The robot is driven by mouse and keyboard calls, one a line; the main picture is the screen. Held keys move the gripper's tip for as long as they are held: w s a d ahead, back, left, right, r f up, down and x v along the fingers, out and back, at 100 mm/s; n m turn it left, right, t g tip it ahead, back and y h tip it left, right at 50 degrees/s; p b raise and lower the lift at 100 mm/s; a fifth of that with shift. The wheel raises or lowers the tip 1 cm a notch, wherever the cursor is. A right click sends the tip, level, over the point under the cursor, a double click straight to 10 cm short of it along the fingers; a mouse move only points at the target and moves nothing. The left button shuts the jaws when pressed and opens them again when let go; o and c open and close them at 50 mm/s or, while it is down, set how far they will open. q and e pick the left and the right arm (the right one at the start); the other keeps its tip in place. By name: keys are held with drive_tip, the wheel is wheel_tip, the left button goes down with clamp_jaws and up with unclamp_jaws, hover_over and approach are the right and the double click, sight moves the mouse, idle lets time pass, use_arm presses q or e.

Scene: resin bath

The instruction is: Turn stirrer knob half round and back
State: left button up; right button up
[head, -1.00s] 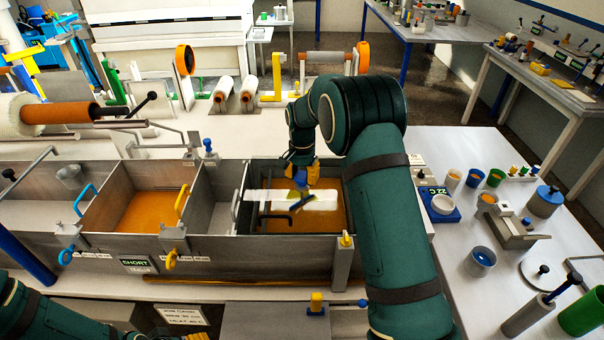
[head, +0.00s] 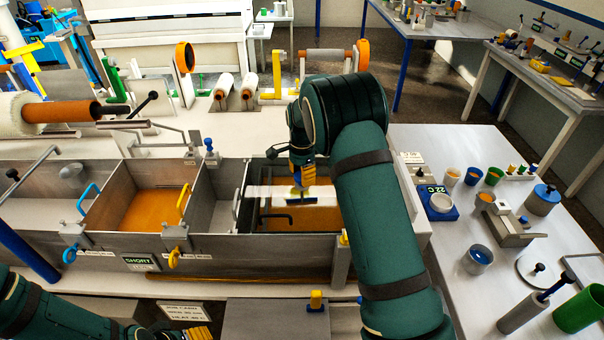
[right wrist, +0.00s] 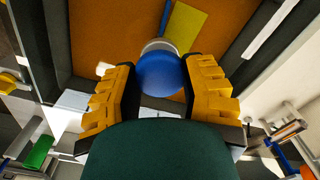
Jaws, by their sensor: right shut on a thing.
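The stirrer has a round blue knob (right wrist: 160,73) above a pale collar. A yellow paddle (right wrist: 186,24) with a blue edge shows beyond it in the right wrist view.
The metal trough wall (head: 215,245) runs in front, with blue and yellow handles on it. A second orange bath (head: 140,205) lies left. Cups, a blue-based device (head: 438,204) and a green cup (head: 580,310) stand on the right table. My right arm hides part of the bath's right side.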

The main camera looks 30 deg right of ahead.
drive_tip(key=shift+s+f, duration=0.15)
drive_tip(key=shift+f, duration=0.05)
drive_tip(key=o, duration=1.3)
drive_tip(key=shift+c, duration=0.2)
drive_tip(key=shift+r, duration=0.1)
wheel_tip(320, 180, up, 12)
